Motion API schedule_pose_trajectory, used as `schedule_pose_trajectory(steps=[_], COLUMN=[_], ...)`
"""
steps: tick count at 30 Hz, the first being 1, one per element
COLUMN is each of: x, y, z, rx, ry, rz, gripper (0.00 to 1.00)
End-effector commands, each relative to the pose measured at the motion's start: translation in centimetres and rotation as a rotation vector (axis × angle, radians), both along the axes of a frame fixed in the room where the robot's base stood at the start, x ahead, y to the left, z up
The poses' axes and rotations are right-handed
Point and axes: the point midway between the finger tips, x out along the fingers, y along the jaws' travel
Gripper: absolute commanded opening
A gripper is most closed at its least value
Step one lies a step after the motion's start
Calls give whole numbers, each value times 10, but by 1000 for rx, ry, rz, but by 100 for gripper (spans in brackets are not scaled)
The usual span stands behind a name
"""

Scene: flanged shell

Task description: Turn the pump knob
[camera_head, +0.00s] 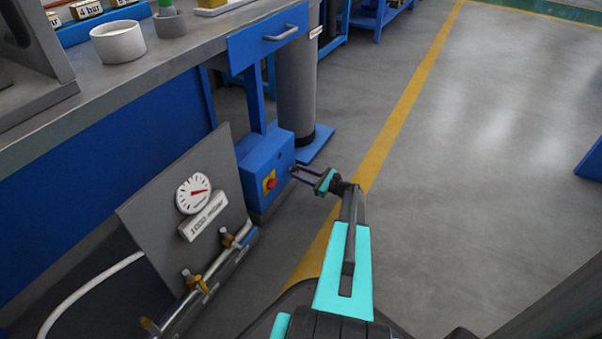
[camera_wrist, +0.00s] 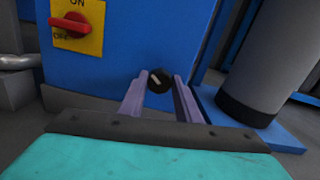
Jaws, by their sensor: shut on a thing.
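The pump is a blue box (camera_head: 266,165) standing on the floor beside the bench. In the wrist view its blue front (camera_wrist: 120,50) carries a round black knob (camera_wrist: 158,80) with a pale pointer mark tilted toward the upper left. My gripper (camera_wrist: 159,82) has one purple finger on each side of the knob and is shut on it. In the head view my gripper (camera_head: 293,173) reaches the pump's right face from the right, and the knob is too small to make out. A red ON/OFF switch (camera_wrist: 70,25) on a yellow plate sits left of the knob.
A grey panel with a dial gauge (camera_head: 193,193) and a "1000 mbar" label (camera_head: 204,216) stands left of the pump. A grey cylinder (camera_head: 296,90) stands behind the pump. Floor to the right is clear.

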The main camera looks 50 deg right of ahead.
Motion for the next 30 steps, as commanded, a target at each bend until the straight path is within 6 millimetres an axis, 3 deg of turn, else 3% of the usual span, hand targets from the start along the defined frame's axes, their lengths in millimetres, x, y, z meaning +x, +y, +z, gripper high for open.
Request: schedule_pose_trajectory(steps=[21, 30], x=[-2, -3], y=[0, -1], z=[-2, -2], rx=[-521, -648], ry=[-128, -158], rz=[-3, -4], gripper=[8, 8])
